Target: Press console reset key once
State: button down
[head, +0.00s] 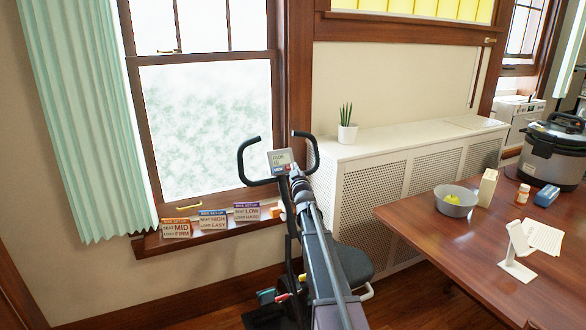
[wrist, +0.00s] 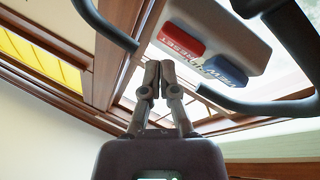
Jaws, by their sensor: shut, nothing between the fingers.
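The exercise bike's console (head: 280,159) stands between the handlebars, its screen lit. In the wrist view the console (wrist: 238,32) fills the upper right, seen close and tilted. It has a red key (wrist: 183,38), with lettering beside it that looks like RESET, and a blue key (wrist: 225,70) with a blurred label. My gripper (wrist: 158,66) is shut and empty, its fingertips just below and left of the red key in the picture. I see no clear contact. In the head view my gripper (head: 291,172) is at the console's lower edge, covering the keys.
Dark handlebars (head: 252,160) curve around the console on both sides. Several setup cards (head: 213,220) stand on the windowsill. A white radiator cover (head: 370,185) with a potted plant (head: 347,127) is behind. A wooden table (head: 440,225) with a bowl (head: 455,201) is at right.

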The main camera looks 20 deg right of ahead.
jog(key=shift+w+f, duration=0.1)
jog(key=shift+w, duration=0.05)
jog(key=shift+w+f, duration=0.1)
jog(key=shift+w, duration=0.1)
jog(key=shift+w+f+b, duration=0.25)
jog(key=shift+w+b, duration=0.15)
jog(key=shift+b, duration=0.05)
dwell(1.1)
jog(key=shift+s+r, duration=0.15)
dwell(0.4)
jog(key=shift+s+r+p, duration=0.3)
jog(key=shift+s+p, duration=0.15)
jog(key=shift+s, duration=0.15)
jog(key=shift+s, duration=0.1)
jog(key=s, duration=0.1)
jog(key=s+r+p, duration=0.2)
jog(key=s, duration=0.1)
jog(key=shift+s+d+r, duration=0.1)
jog(key=shift+r, duration=0.15)
dwell(0.4)
dwell(0.6)
